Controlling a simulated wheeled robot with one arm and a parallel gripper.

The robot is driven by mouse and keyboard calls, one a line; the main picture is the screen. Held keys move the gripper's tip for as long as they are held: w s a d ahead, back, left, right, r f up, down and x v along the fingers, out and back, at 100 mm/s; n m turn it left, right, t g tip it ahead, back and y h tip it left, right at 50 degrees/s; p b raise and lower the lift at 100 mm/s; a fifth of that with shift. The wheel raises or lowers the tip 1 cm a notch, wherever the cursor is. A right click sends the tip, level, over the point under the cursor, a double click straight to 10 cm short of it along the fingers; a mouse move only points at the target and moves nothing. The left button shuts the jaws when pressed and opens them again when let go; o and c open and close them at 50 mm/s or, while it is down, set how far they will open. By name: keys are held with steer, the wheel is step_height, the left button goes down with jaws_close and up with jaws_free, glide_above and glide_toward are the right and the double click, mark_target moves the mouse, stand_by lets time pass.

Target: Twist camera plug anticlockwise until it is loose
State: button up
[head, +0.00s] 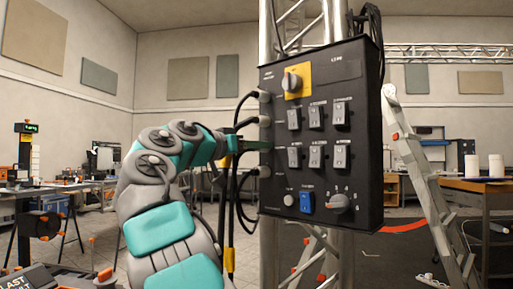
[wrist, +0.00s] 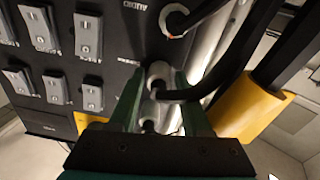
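A black control box (head: 315,135) hangs on a metal truss, with grey round plugs and black cables along its left side. In the wrist view one grey plug (wrist: 159,74) with a black cable lies between the green fingertips of my gripper (wrist: 158,88). My gripper (head: 252,134) also shows in the head view at the box's left edge. Its fingers are apart, one on each side of the plug; I cannot tell whether either touches it. Another connector (wrist: 150,126) shows lower between the fingers. I cannot read which plug is labelled camera.
A neighbouring plug (wrist: 175,20) sits close by, near an "AUDIO" label. Black cables hang beside my gripper, with a yellow sleeve (wrist: 248,108) on one. Grey switches (head: 314,117) cover the box front. A ladder (head: 425,185) stands right of the box.

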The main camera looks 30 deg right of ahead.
steer(key=shift+o, duration=1.1)
steer(key=v, duration=0.7)
steer(key=shift+a, duration=0.4)
steer(key=shift+s, duration=0.1)
